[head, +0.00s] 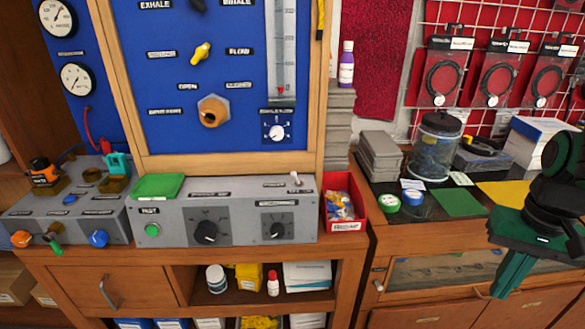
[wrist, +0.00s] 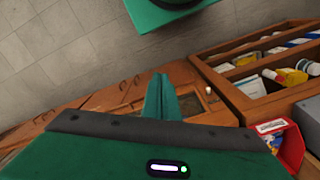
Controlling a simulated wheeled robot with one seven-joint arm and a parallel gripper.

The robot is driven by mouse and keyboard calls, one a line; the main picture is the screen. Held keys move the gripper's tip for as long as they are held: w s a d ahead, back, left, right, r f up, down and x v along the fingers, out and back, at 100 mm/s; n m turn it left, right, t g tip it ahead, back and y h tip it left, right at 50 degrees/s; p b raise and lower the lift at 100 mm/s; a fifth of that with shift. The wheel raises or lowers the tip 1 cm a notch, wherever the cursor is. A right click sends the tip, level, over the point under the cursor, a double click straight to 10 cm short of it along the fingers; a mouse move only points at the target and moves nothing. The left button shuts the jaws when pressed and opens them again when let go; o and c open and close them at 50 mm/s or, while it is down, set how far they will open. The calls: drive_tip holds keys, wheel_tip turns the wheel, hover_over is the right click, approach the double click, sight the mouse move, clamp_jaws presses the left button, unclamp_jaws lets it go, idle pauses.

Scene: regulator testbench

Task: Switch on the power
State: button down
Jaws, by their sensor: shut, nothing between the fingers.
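A grey control box (head: 180,219) stands on the wooden bench below the blue panel. A small metal toggle switch (head: 296,178) sticks up from its top at the right end, beside small labels too blurred to read. The box front has a green button (head: 152,230) and two black knobs, one left of centre (head: 206,232) and one at the right (head: 277,230). My green gripper (head: 502,284) is at the far right, well apart from the box, pointing down in front of the right-hand cabinet. Its fingers are together and empty, also in the wrist view (wrist: 160,90).
A red bin (head: 345,224) of small parts stands right of the box. A glass jar (head: 434,148), grey stacks and tape rolls crowd the right bench. A green pad (head: 158,186) lies on the box's left. Open space lies before the benches.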

drive_tip(key=w+a+r+n+t+h, duration=0.25)
drive_tip(key=w+a+r, duration=0.3)
drive_tip(key=w, duration=0.45)
drive_tip(key=w+a+r+n+t+h, duration=0.1)
drive_tip(key=w+a+r+n, duration=0.3)
drive_tip(key=w+a, duration=0.45)
drive_tip(key=a+r+n+t, duration=0.2)
drive_tip(key=a+r, duration=0.1)
drive_tip(key=a, duration=1.1)
drive_tip(key=a+r+n+t, duration=0.2)
drive_tip(key=a+r, duration=0.1)
drive_tip(key=a, duration=1.1)
drive_tip(key=shift+w+a+n+y, duration=0.3)
drive_tip(key=shift+w+n+y, duration=0.05)
drive_tip(key=shift+w, duration=0.1)
